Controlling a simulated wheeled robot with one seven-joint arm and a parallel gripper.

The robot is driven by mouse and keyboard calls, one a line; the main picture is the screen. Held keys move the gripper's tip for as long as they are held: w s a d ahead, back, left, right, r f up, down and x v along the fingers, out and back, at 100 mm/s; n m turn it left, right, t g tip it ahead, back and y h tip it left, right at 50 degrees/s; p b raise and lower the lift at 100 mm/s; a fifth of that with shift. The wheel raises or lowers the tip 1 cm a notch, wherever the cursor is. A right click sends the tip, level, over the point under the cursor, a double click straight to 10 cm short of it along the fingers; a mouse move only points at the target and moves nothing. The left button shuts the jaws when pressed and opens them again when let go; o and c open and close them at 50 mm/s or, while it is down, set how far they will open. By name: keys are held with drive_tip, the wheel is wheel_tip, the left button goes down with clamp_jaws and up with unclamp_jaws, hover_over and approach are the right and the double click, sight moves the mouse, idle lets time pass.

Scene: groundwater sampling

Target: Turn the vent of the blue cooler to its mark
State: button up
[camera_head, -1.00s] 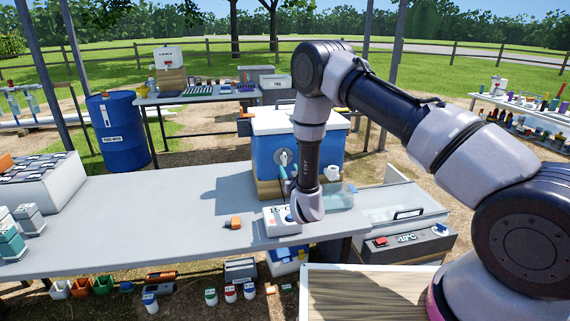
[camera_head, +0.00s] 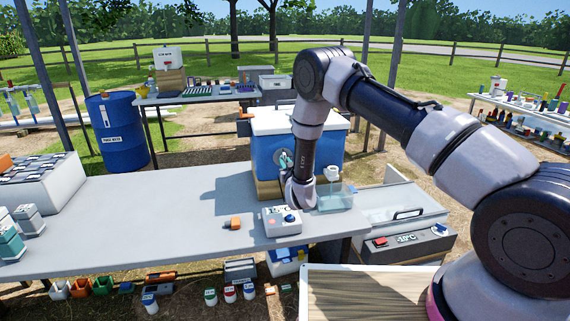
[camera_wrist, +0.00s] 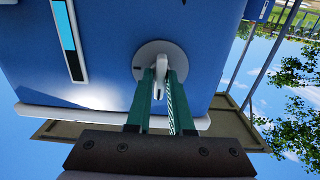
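The blue cooler (camera_head: 265,150) with a white lid stands at the far edge of the grey table. Its vent is a round grey disc with a pale lever (camera_wrist: 160,72) on the blue front wall, filling the middle of the wrist view. My gripper (camera_wrist: 163,78) reaches the vent, its two teal fingers on either side of the lever. The ridged inner face of the right finger shows, so the fingers look open around the lever; contact is unclear. In the head view my gripper (camera_head: 285,160) largely covers the vent. I cannot make out the mark clearly.
A white tap (camera_head: 332,173) on the cooler's right stands above a clear tub (camera_head: 335,197). A white box with a blue knob (camera_head: 281,221) and an orange block (camera_head: 233,223) are on the table. The left middle of the table is clear. A blue-striped gauge (camera_wrist: 68,40) is beside the vent.

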clamp_jaws()
drive_tip(key=m, duration=1.8)
drive_tip(key=o, duration=0.7)
unclamp_jaws()
drive_tip(key=v, duration=1)
drive_tip(key=shift+s+r, duration=0.1)
drive_tip(key=shift+s, duration=0.3)
